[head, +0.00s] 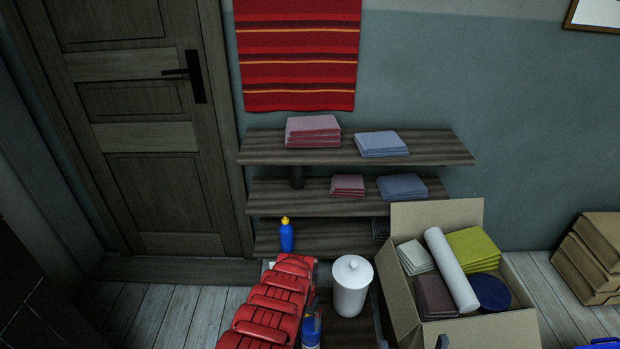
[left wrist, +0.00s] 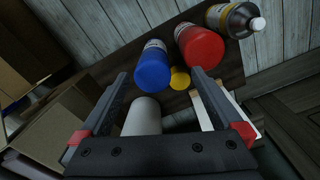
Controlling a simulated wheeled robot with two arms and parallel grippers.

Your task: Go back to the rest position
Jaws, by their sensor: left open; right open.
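My right gripper (head: 410,322) shows only as two dark finger ends at the bottom edge of the head view, below the open cardboard box. They stand apart, with nothing seen between them. My left gripper (left wrist: 159,76) is open in the left wrist view, its two grey fingers spread. No object is held between them. Beyond its fingers are a blue container (left wrist: 153,66), a red container (left wrist: 201,46) and a yellow round piece (left wrist: 180,78). A white cylinder (left wrist: 143,114) shows low between the fingers. I cannot make out the left gripper in the head view.
The open cardboard box (head: 404,300) holds folded cloths and a white roll. Wall shelves (head: 435,148) are behind. Cartons (head: 590,262) stand right.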

